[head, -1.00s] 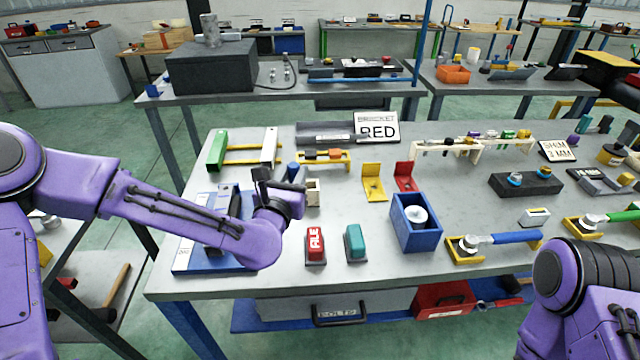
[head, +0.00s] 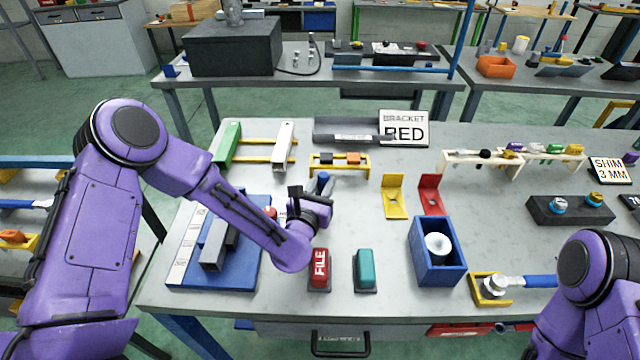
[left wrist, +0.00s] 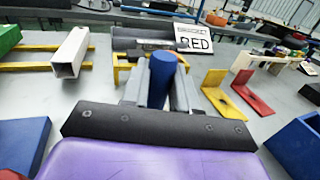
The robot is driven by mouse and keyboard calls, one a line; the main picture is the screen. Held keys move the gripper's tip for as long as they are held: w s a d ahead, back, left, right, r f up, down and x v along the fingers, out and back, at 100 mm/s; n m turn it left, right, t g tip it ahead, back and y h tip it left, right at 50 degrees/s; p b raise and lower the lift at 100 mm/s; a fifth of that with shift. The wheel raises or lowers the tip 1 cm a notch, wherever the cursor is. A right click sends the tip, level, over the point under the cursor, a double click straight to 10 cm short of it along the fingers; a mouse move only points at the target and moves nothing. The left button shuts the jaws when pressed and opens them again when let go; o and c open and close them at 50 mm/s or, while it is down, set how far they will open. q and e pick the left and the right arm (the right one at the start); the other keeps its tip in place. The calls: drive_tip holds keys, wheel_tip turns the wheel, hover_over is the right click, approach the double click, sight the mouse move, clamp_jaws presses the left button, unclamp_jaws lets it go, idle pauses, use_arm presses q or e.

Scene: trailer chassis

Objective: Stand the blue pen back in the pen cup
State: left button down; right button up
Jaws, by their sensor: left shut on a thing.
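My left gripper (head: 318,192) is shut on a blue, round-topped cylinder, which I take to be the blue pen (head: 323,183). In the left wrist view the pen (left wrist: 161,80) stands roughly upright between the two grey fingers (left wrist: 160,92). Its lower part is hidden by the gripper. The gripper is over the table, behind the red FILE block and in front of the yellow rack. I cannot make out the pen cup for sure; my left arm and gripper cover part of that area. My right arm shows at the lower right, but its gripper is out of view.
A red FILE block (head: 319,270) and a teal block (head: 365,270) stand in front. A blue box (head: 462,278) is to the right. A blue board (head: 180,275) lies at left. The yellow rack (head: 361,167) and yellow bracket (head: 396,207) are close behind and right.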

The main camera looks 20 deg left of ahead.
use_arm(q)
drive_tip(key=shift+w+f, duration=0.4)
drive_tip(key=shift+f, duration=0.1)
drive_tip(key=shift+a, duration=0.2)
drive_tip(key=shift+s+r, duration=0.15)
drive_tip(key=shift+s, duration=0.15)
drive_tip(key=shift+f+b, duration=0.35)
drive_tip(key=shift+b, duration=0.1)
drive_tip(key=c, duration=0.8)
unclamp_jaws()
drive_tip(key=shift+w, duration=0.2)
drive_tip(key=shift+s+r, duration=0.1)
use_arm(e)
drive_tip(key=shift+w+a+f, duration=0.1)
drive_tip(key=shift+w+f, duration=0.05)
drive_tip(key=shift+f, duration=0.15)
use_arm(q)
drive_tip(key=shift+r, duration=0.1)
use_arm(e)
drive_tip(key=shift+r, duration=0.1)
